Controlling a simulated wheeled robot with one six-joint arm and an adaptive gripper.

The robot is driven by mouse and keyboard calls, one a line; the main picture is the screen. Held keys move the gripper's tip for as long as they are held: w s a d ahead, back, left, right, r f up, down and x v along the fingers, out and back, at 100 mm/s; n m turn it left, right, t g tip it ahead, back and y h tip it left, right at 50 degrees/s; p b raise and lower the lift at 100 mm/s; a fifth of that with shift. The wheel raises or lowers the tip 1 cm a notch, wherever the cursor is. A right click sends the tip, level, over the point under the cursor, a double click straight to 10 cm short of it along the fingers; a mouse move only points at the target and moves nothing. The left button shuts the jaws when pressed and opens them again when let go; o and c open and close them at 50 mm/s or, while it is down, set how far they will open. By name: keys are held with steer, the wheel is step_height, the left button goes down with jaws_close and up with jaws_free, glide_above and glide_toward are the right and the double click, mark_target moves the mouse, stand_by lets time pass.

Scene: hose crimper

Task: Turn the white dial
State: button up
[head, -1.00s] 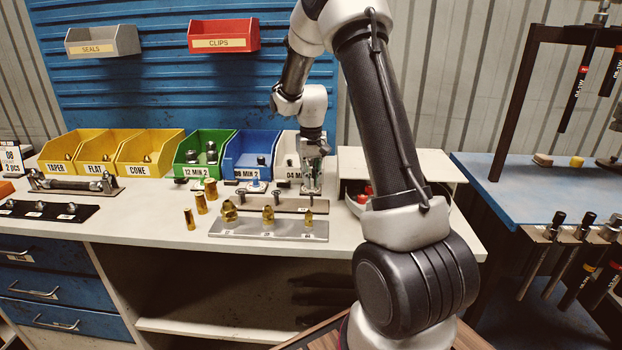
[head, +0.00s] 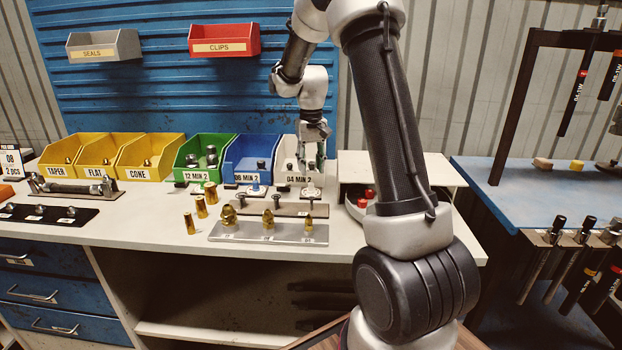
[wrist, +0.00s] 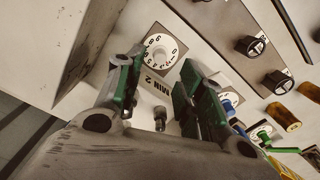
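The white dial (wrist: 161,50) shows in the wrist view as a round white disc with dark numbers around its edge, on a pale plate. In the head view the white dial (head: 311,191) sits on the bench in front of the white bin labelled 04 MIN 2 (head: 300,179). My gripper (head: 313,168) is above the dial and apart from it. In the wrist view my gripper (wrist: 164,62) has its two green-padded fingers spread, with the dial visible beyond and between their tips. Nothing is held.
The blue bin (head: 250,155) and green bin (head: 205,150) stand left of the white one. A brown rail with dark knobs (head: 270,206) and a grey plate with brass fittings (head: 268,232) lie in front. A white stand with red parts (head: 362,196) is close on the right.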

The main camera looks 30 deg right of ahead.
mark_target(311, 183)
step_height(311, 183, up, 6)
stand_by(0.6)
